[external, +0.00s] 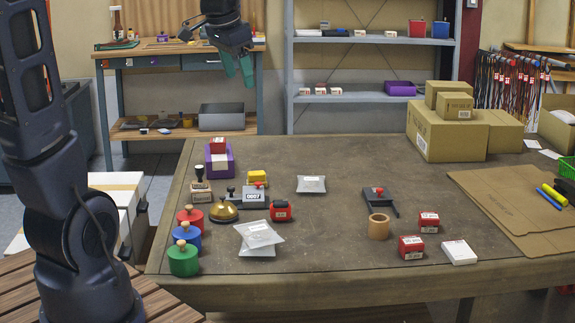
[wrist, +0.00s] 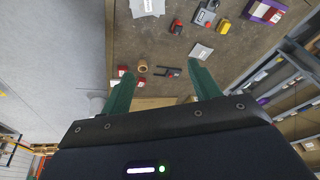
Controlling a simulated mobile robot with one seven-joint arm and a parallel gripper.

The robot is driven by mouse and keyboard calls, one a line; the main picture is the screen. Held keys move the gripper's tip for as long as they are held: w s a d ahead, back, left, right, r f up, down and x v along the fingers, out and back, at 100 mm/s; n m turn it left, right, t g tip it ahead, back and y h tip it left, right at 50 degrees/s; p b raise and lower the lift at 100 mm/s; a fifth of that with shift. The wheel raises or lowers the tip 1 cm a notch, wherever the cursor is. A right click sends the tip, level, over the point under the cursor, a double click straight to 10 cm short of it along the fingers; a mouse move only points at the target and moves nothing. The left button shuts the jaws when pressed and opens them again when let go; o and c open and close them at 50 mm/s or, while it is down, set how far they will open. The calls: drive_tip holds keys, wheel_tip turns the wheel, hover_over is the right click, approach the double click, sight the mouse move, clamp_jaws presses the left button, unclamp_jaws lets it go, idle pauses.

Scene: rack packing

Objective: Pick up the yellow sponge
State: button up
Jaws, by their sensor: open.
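The yellow sponge (external: 257,176) lies on the table, left of the middle, behind a grey numbered stamp. In the wrist view the yellow sponge (wrist: 223,26) is small, near the top and right of centre, close to the purple box. My gripper (external: 238,78) is raised high at the back of the table, well apart from the sponge. In the wrist view my gripper (wrist: 163,82) has its two green fingers spread wide, with nothing held between them.
The table (external: 340,225) holds a purple box (external: 219,161), a brass bell (external: 223,211), a red item (external: 280,211), silver packets (external: 258,238) and colored knobbed weights (external: 183,259). Cardboard boxes (external: 450,138) stand at back right. Shelving (external: 345,98) stands behind. The table's middle is fairly clear.

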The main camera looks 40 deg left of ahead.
drive_tip(key=w+a+f+m, duration=0.1)
drive_tip(key=w+a+f, duration=0.2)
drive_tip(key=w, duration=0.3)
drive_tip(key=w+a+f+m, duration=0.1)
drive_tip(key=w+a+f, duration=0.2)
drive_tip(key=w, duration=0.2)
drive_tip(key=m+h, duration=0.2)
drive_tip(key=h, duration=0.1)
approach(255, 173)
drive_tip(key=f, duration=0.1)
drive_tip(key=x, duration=1)
drive_tip(key=shift+w+f, duration=0.1)
drive_tip(key=shift+w, duration=0.25)
drive_tip(key=c, duration=1.1)
